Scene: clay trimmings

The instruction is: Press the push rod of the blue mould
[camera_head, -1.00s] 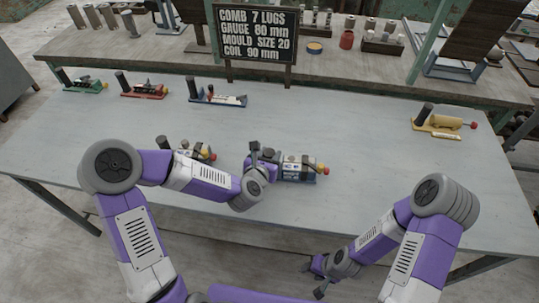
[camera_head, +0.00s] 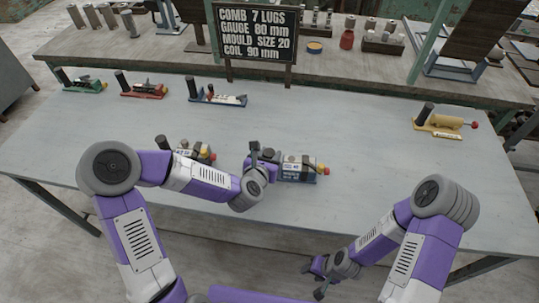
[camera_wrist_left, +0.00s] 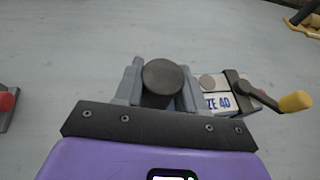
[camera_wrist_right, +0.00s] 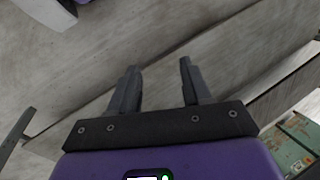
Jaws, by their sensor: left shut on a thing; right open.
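A blue mould (camera_head: 300,179) stands on the front table near the middle, with a label reading 40 and a red and yellow end at its right. Its label (camera_wrist_left: 219,102) and yellow-knobbed crank (camera_wrist_left: 296,101) also show in the left wrist view. My left gripper (camera_head: 257,157) is at the mould's left end, shut around a dark upright rod (camera_wrist_left: 164,78), whose round top sits between the fingers. My right gripper (camera_wrist_right: 156,92) is open and empty, low in front of the table; it also shows in the head view (camera_head: 318,279). Another blue-based device (camera_head: 226,101) stands at the back.
Green (camera_head: 84,86) and red (camera_head: 143,92) devices stand at the back left, a yellow one (camera_head: 440,124) at the right. A further device (camera_head: 199,152) is partly hidden behind my left arm. A black sign (camera_head: 256,33) stands behind. The table's right middle is clear.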

